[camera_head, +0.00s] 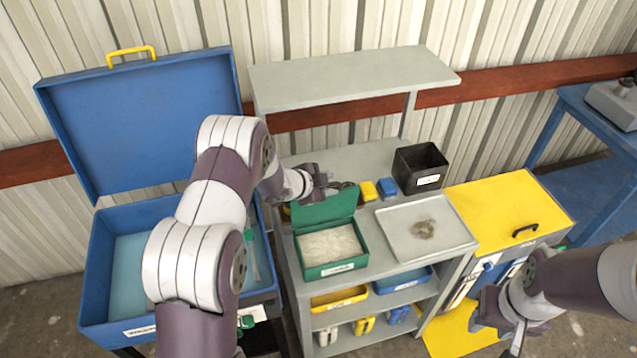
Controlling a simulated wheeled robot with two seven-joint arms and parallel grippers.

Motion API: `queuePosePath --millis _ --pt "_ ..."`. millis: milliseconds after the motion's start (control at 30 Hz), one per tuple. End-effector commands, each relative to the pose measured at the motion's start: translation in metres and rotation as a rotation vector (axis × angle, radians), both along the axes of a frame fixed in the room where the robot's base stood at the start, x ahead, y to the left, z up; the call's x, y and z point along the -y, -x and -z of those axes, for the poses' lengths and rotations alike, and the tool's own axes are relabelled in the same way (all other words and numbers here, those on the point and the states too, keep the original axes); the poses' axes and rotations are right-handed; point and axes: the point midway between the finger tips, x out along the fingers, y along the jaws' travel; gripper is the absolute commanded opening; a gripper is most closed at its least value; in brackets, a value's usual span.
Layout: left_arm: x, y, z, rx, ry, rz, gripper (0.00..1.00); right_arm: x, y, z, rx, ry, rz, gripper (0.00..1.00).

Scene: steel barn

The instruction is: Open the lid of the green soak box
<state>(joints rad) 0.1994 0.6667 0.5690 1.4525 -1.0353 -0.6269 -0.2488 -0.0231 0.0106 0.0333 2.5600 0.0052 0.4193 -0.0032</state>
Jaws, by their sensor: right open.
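The green soak box (363,262) stands on the grey bench, with pale granular material inside and a white label on its front. Its green lid (325,209) is raised at the back, leaving the box open. My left gripper (328,184) is at the lid's upper edge, just behind it; whether it touches the lid or how far its jaws are apart is not clear. My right gripper (490,322) is open and low at the right, in front of the yellow-topped cabinet, away from the box.
A grey tray (455,238) with a small brown heap lies right of the box. A black bin (420,168), a yellow block (368,191) and a blue block (388,188) stand behind. A large blue chest (100,275) stands open at left. A grey shelf (350,76) overhangs the bench's back.

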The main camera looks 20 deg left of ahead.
Motion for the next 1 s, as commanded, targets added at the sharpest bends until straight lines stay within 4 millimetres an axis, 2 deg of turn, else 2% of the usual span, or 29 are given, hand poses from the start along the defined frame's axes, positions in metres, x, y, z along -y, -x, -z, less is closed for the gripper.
queuePosePath --millis 167,333,533,700,1000 --pt "-0.013 0.021 -0.017 0.006 -0.001 -0.004 0.35 0.000 0.000 0.013 0.000 0.000 0.000 0.43" --pt "-0.029 0.052 -0.043 0.007 0.001 -0.005 0.35 0.000 0.000 0.023 0.000 0.000 0.000 0.43" --pt "-0.043 0.079 -0.068 0.009 0.000 -0.004 0.35 0.000 0.000 0.027 0.000 0.000 0.000 0.43" --pt "-0.046 0.086 -0.074 0.007 0.002 -0.003 0.35 0.000 0.000 0.027 0.000 0.000 0.000 0.43" --pt "-0.046 0.086 -0.074 0.007 0.002 -0.003 0.35 0.000 0.000 0.027 0.000 0.000 0.000 0.43"
